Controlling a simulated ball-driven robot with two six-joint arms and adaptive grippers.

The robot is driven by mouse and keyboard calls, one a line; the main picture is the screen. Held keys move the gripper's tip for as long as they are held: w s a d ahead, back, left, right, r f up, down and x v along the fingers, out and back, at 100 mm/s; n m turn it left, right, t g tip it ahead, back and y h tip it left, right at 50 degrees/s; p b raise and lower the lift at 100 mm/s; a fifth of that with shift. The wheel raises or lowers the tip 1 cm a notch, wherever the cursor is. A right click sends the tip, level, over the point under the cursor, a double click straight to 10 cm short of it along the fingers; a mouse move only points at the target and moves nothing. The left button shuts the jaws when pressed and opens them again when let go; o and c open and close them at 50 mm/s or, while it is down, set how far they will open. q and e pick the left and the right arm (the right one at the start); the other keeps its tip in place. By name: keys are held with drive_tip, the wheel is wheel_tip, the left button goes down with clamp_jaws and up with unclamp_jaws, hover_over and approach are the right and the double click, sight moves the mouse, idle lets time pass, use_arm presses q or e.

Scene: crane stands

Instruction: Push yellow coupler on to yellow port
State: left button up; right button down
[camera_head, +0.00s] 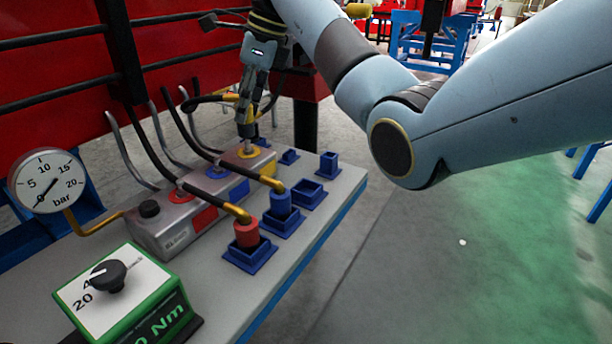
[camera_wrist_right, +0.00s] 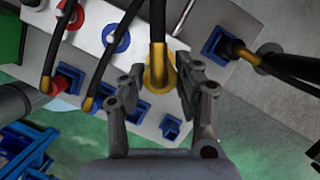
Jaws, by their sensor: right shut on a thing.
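The yellow port, ringed by a yellow label (camera_head: 245,153), is at the far end of the grey metal manifold block (camera_head: 172,226). My right gripper (camera_head: 247,118) points down just over it. In the right wrist view, my right gripper (camera_wrist_right: 158,88) has its fingers on either side of the yellow coupler (camera_wrist_right: 158,68), with a dark hose running up from it. The gripper is shut on the coupler. The coupler is in line with the port, but the fingers hide whether it is seated. My left gripper is not in view.
A red coupler (camera_head: 246,233) and a blue coupler (camera_head: 281,201) stand in blue holders in front of the block. An empty blue holder (camera_head: 308,194) is beside them. A pressure gauge (camera_head: 46,181) and a green torque box (camera_head: 125,297) stand at left. Hoses arch over the block.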

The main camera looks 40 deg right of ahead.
idle(0.4)
drive_tip(key=shift+p, duration=0.3)
drive_tip(key=shift+f+b, duration=0.65)
drive_tip(key=shift+f, duration=0.85)
drive_tip(key=c, duration=0.9)
unclamp_jaws()
drive_tip(key=shift+o, duration=0.2)
drive_tip(key=shift+r, duration=0.1)
drive_tip(key=p+v, duration=0.4)
drive_tip(key=v, duration=0.1)
drive_tip(key=shift+s, duration=0.1)
